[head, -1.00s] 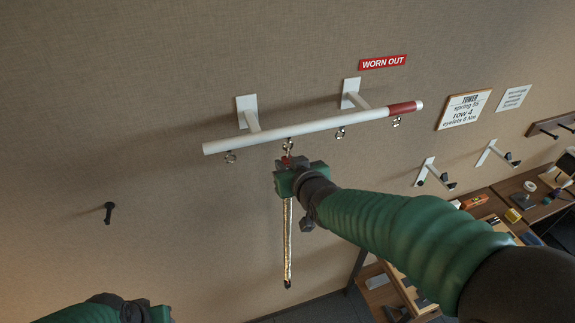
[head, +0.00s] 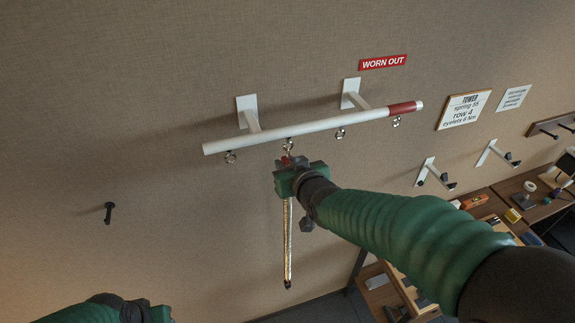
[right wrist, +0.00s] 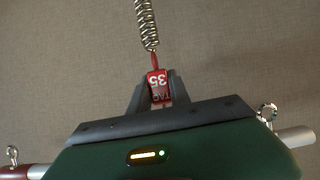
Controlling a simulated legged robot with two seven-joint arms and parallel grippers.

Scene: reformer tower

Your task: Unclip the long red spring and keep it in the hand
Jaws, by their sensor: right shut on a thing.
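The long spring (head: 288,245) hangs down below my right gripper, a shiny metal coil with a dark lower end. Its red top piece (right wrist: 158,86), marked 35, is between the fingers of my right gripper (right wrist: 156,95), which is shut on it. In the head view the right gripper (head: 289,164) is just under the second eyelet from the left (head: 289,145) on the white bar (head: 300,133). The gripper covers the joint, so I cannot tell whether the clip is still in the eyelet. My left gripper (head: 146,311) is partly cut off at the bottom left, its jaws unclear.
The bar stands off the wall on two white brackets and has a red right end (head: 403,109). Other eyelets hang from it, empty. A black peg (head: 108,212) is on the wall at left. A red WORN OUT sign (head: 382,62) is above. Workbenches (head: 490,205) stand at right.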

